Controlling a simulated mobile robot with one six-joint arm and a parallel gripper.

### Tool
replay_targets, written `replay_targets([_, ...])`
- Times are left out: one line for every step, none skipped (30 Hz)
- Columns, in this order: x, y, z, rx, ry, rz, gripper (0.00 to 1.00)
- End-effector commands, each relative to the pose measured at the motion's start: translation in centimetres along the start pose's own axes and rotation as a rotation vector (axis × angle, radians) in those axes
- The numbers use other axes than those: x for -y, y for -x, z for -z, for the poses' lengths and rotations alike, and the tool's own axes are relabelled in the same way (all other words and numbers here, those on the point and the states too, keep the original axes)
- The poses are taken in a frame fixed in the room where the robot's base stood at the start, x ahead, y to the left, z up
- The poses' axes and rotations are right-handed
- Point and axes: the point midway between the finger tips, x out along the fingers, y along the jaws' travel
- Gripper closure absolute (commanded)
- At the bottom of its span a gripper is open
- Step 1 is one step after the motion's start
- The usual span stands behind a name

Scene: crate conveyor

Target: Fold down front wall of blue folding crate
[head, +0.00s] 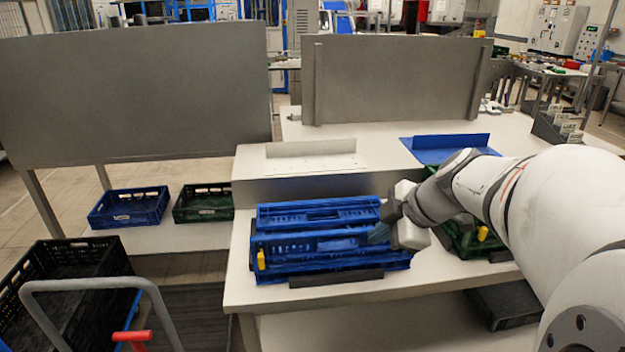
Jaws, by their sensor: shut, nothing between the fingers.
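The blue folding crate (330,268) lies on the white worktable in the middle of the head view. It looks low, with long slatted blue panels one behind the other. I cannot tell clearly which panel is the front wall or how far it is tilted. A yellow part (261,259) shows at its left end. My gripper (378,233) reaches in from the right and is over the right part of the crate, its fingers pointing left. It is shut and empty. Whether the fingers touch a panel cannot be told. My gripper and wrist hide part of the crate's right end.
A dark bar (336,278) lies along the crate's front. A green crate (466,243) with a yellow part stands to the right, partly behind my arm. Blue (128,207) and green (203,203) crates sit at left. Grey panels (135,95) stand behind. A black crate (70,293) is at lower left.

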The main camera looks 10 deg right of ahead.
Motion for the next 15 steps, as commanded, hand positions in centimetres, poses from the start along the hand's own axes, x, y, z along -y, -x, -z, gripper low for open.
replay_targets([0.1, -0.8, 0.1, -0.001, 0.000, 0.005, 1.00])
replay_targets([0.1, -1.3, 0.1, -0.001, 0.000, 0.006, 1.00])
replay_targets([0.2, -2.1, 0.1, -0.001, -0.002, 0.007, 1.00])
replay_targets([0.1, -2.7, 0.1, -0.002, -0.002, 0.007, 1.00])
replay_targets([0.1, -3.3, 0.1, -0.002, -0.002, 0.007, 1.00])
replay_targets([0.2, -4.2, 0.1, -0.001, -0.002, 0.008, 1.00])
replay_targets([0.2, -4.9, 0.1, -0.002, -0.002, 0.009, 1.00])
replay_targets([0.2, -5.6, 0.0, -0.001, -0.002, 0.008, 1.00])
replay_targets([0.2, -6.5, 0.1, -0.001, -0.003, 0.008, 1.00])
replay_targets([0.2, -7.1, 0.1, 0.000, -0.003, 0.008, 1.00])
replay_targets([0.2, -7.8, 0.0, 0.000, -0.002, 0.008, 1.00])
replay_targets([0.2, -8.6, 0.0, 0.000, -0.003, 0.007, 1.00])
replay_targets([0.2, -9.2, 0.0, 0.000, -0.003, 0.009, 1.00])
replay_targets([-0.2, -9.4, 0.1, 0.002, -0.003, 0.005, 1.00])
replay_targets([-1.0, -9.4, 0.1, 0.002, -0.003, 0.003, 1.00])
